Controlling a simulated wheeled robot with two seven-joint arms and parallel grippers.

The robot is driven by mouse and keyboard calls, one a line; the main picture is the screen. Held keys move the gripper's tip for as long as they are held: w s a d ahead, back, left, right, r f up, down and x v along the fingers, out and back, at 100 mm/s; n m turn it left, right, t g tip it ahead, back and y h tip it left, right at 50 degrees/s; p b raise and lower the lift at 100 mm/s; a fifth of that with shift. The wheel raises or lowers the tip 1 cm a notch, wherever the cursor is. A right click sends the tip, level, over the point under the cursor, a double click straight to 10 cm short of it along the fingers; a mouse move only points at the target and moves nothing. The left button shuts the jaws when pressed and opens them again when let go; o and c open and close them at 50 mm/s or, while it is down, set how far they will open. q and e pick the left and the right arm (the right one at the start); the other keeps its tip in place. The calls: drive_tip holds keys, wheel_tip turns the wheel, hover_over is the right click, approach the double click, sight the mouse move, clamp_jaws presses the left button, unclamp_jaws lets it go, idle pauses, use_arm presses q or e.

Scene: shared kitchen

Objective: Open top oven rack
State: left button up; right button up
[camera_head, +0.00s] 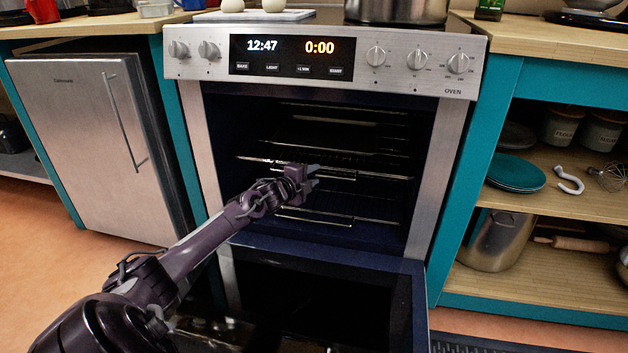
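The oven (200,110) stands in the middle of the camera_head view with its door (330,262) folded down and its cavity open. Several wire racks sit inside at different heights. An upper rack (335,122) shows dimly toward the back, a middle rack (380,176) has a bright front bar, and a lower rack (335,218) lies beneath. My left gripper (315,176) is at the oven opening, around the middle rack's height and below the upper rack. Its two fingertips look apart, with nothing visible between them. Whether it touches a rack is unclear. My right gripper is out of view.
A pot (396,10) and a white board (255,15) stand on top of the oven. A small steel fridge (85,140) is at left. Open shelves (545,190) with dishes and a steel pot (492,240) are at right. The lowered door extends in front of the cavity.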

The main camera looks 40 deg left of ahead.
use_arm(q)
drive_tip(key=shift+w, duration=0.4)
clamp_jaws()
